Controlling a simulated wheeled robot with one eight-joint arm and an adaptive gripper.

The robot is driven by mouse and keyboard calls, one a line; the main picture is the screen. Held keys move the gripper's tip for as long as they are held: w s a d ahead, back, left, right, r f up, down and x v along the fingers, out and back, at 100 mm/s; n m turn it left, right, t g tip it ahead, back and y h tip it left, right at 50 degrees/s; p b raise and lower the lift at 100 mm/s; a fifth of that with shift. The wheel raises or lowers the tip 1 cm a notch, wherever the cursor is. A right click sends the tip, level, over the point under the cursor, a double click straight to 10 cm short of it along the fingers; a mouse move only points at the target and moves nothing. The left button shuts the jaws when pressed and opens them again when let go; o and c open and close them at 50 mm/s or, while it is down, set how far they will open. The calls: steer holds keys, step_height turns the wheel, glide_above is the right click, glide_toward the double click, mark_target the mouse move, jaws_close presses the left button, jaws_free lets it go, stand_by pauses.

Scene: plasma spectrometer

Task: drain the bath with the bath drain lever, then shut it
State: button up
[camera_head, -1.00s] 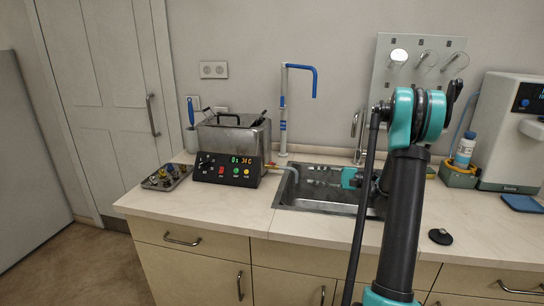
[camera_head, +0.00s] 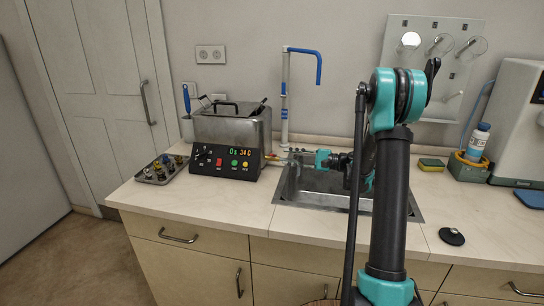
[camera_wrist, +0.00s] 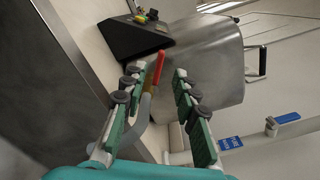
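The bath (camera_head: 235,127) is a steel tank on a dark base with buttons and a lit display, left of the sink. In the wrist view the bath (camera_wrist: 205,60) fills the top. The bath drain lever (camera_wrist: 157,66), with a red-orange end, stands out from the bath's side above a pale bent drain tube (camera_wrist: 139,125). My gripper (camera_wrist: 154,80) is open, its two padded fingers on either side of the lever with visible gaps. In the head view my gripper (camera_head: 294,156) reaches left over the sink to the bath's right side; the lever is too small to read clearly there.
The sink (camera_head: 325,190) lies below my gripper. A tall blue-topped pipe (camera_head: 285,95) stands behind it. A tray of small parts (camera_head: 161,170) sits left of the bath. A bottle (camera_head: 477,143) and sponge (camera_head: 431,164) are at the right. The front counter is largely clear.

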mark_target(274, 155)
steer(key=a, duration=0.3)
steer(key=w+a, duration=0.1)
steer(key=a, duration=0.3)
steer(key=shift+w+a, duration=0.15)
steer(key=shift+w, duration=0.05)
jaws_close()
